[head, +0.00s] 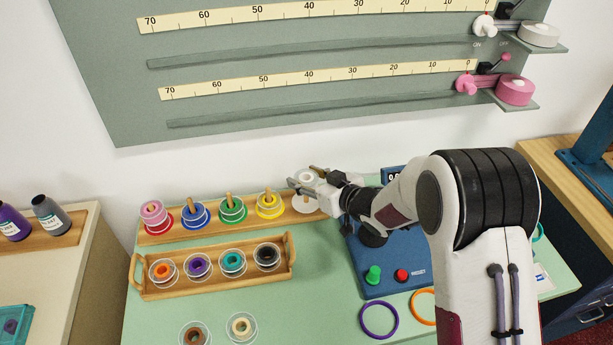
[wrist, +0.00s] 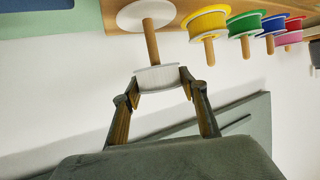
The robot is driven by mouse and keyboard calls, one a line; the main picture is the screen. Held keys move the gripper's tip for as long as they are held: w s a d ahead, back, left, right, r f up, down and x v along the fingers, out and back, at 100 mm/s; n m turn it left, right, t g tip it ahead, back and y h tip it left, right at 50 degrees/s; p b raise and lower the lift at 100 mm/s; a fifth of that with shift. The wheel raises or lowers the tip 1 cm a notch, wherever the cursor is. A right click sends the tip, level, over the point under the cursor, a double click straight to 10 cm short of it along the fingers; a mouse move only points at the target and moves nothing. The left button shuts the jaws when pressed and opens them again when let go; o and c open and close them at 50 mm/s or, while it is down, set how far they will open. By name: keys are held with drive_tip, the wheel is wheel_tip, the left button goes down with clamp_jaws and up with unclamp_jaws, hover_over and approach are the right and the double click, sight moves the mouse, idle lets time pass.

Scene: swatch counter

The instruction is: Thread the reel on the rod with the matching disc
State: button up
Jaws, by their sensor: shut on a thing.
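My gripper (wrist: 160,84) is shut on a white reel (wrist: 158,78), one finger on each side of its rim. In the wrist view the reel is at the free end of a bare wooden rod (wrist: 152,42) that rises from a white disc (wrist: 146,13). I cannot tell whether the rod tip has entered the reel's hole. In the head view my gripper (head: 306,180) holds the reel (head: 308,176) above the white disc (head: 304,205), at the right end of the rod rack (head: 222,224). My fingers partly hide the rod there.
Neighbouring rods carry yellow (head: 269,204), green (head: 232,207), blue (head: 195,214) and pink (head: 153,211) reels. A wooden tray (head: 215,285) in front holds several reels. Brown (head: 194,335) and cream (head: 241,327) reels lie on the counter. A blue device (head: 385,283) stands right of the tray.

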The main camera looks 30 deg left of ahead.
drive_tip(key=o, duration=1.1)
drive_tip(key=shift+r, duration=3.5)
